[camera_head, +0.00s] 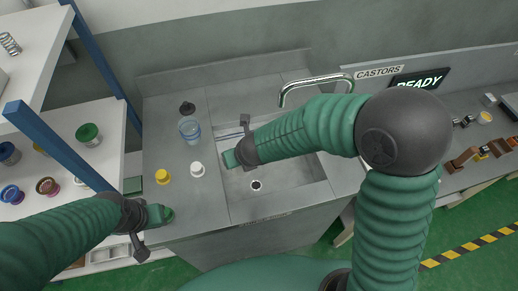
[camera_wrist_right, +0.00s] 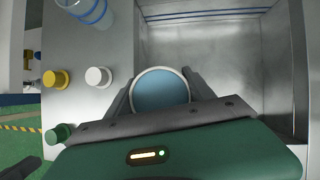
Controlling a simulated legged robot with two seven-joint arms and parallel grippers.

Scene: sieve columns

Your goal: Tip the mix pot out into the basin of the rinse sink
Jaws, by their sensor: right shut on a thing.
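My right gripper (camera_head: 232,158) is above the left part of the rinse sink's basin (camera_head: 285,185). In the right wrist view it is shut on a round pot (camera_wrist_right: 160,90), taken to be the mix pot, with a pale rim and a blue-grey inside. The pot's mouth faces that camera, and the grey basin (camera_wrist_right: 205,50) shows behind it. In the head view the pot is hidden by my gripper and arm. My left gripper (camera_head: 160,215) is low over the counter's front left corner; its fingers are too unclear to tell open from shut.
A clear blue-ringed beaker (camera_head: 189,129), a black-topped item (camera_head: 187,108), a yellow one (camera_head: 162,177) and a white one (camera_head: 197,169) stand left of the basin. A green cap (camera_wrist_right: 58,133) is near the front edge. The faucet (camera_head: 315,82) arches over the basin's back.

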